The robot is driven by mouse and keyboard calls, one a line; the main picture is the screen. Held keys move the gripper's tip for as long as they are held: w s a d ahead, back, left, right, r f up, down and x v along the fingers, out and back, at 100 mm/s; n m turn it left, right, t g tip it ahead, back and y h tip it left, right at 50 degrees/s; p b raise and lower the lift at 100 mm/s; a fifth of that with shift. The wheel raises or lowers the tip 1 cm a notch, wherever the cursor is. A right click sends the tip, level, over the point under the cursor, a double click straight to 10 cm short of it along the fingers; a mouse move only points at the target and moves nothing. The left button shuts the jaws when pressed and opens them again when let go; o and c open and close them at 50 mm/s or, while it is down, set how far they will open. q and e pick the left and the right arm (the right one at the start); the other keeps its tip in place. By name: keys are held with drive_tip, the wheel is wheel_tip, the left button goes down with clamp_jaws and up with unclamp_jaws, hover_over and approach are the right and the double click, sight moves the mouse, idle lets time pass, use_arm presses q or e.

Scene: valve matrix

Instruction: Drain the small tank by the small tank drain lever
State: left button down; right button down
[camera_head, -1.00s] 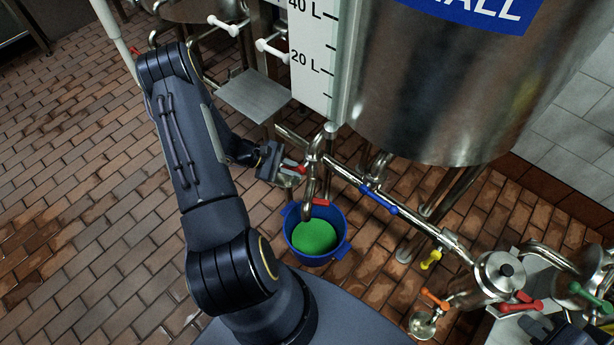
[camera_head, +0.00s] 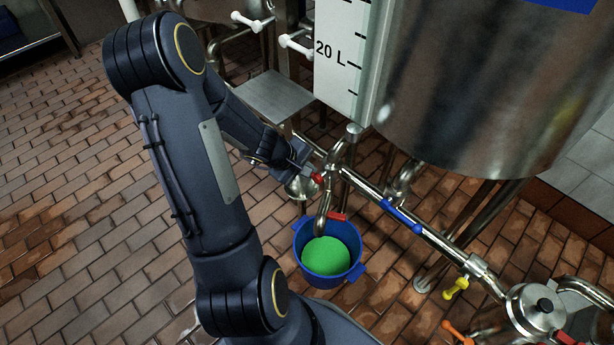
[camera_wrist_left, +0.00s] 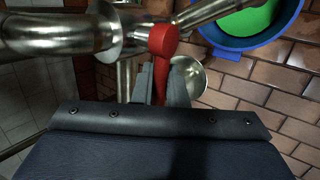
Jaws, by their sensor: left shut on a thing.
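A red lever (camera_head: 318,179) sits on the pipework in front of the big steel tank (camera_head: 480,90). My left gripper (camera_head: 308,174) is at this lever. In the left wrist view the fingers (camera_wrist_left: 160,88) are shut on the red lever (camera_wrist_left: 163,42), one on each side of its handle. A second red lever (camera_head: 338,217) is on the bent outlet pipe (camera_head: 323,205) above a blue bucket (camera_head: 301,262) with green contents. The bucket also shows in the left wrist view (camera_wrist_left: 290,22). My right gripper is not clearly in view.
A blue lever (camera_head: 401,215) and a yellow lever (camera_head: 456,288) sit further right along the pipe. An orange lever (camera_head: 457,333) is at the bottom edge. A steel plate (camera_head: 275,97) and white-handled valves (camera_head: 296,43) are behind my arm. The brick floor at left is clear.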

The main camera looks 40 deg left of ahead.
idle(0.3)
use_arm(q)
drive_tip(key=c, duration=1.8)
unclamp_jaws()
drive_tip(key=shift+r, duration=0.1)
drive_tip(key=p+v, duration=0.3)
drive_tip(key=v, duration=0.4)
drive_tip(key=shift+s+r+p, duration=0.25)
drive_tip(key=shift+r+p, duration=0.1)
